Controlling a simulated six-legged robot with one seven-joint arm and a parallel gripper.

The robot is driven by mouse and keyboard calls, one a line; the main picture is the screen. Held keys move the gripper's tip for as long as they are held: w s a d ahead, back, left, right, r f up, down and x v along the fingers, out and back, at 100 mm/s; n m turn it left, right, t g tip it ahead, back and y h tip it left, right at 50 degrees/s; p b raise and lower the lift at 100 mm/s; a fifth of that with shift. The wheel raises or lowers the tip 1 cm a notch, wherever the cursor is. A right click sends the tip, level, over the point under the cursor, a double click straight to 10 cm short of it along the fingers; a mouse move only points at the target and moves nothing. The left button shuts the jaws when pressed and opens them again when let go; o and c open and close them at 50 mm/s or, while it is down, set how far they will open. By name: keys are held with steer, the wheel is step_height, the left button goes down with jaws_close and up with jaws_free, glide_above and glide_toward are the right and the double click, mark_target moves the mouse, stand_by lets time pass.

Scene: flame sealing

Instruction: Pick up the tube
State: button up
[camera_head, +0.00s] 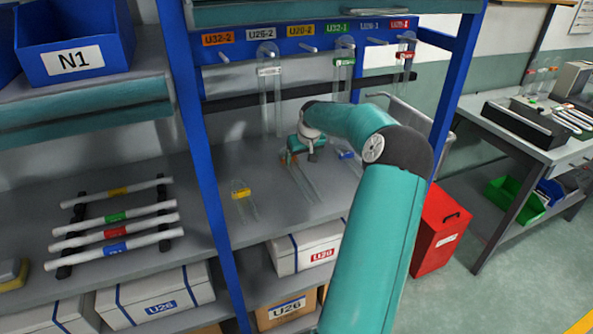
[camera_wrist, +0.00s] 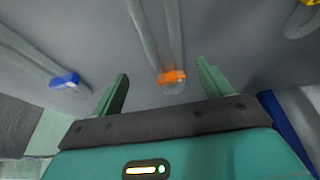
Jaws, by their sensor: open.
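A clear U-shaped tube with an orange label (camera_wrist: 172,77) lies on the grey shelf, its two legs running away from the gripper in the wrist view. My gripper (camera_wrist: 162,76) is open, its two green fingers on either side of the orange-labelled end. No contact is visible. In the head view my gripper (camera_head: 296,156) is low over the shelf and partly hides that end; the tube's clear legs (camera_head: 304,184) show below it. A blue-labelled tube (camera_wrist: 65,80) lies left in the wrist view. A yellow-labelled tube (camera_head: 241,193) lies left of my gripper in the head view.
Clear tubes with white (camera_head: 268,71), green (camera_head: 344,62) and red (camera_head: 404,55) labels hang from pegs behind the shelf. Blue posts (camera_head: 200,165) frame the bay. A rack of straight tubes (camera_head: 115,215) stands left; a red bin (camera_head: 438,228) stands right.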

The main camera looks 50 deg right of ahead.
mark_target(296, 171)
steer(key=x, duration=0.5)
steer(key=shift+w+a+f, duration=0.25)
steer(key=shift+w+f, duration=0.05)
steer(key=c, duration=1.1)
steer(key=shift+r, duration=0.1)
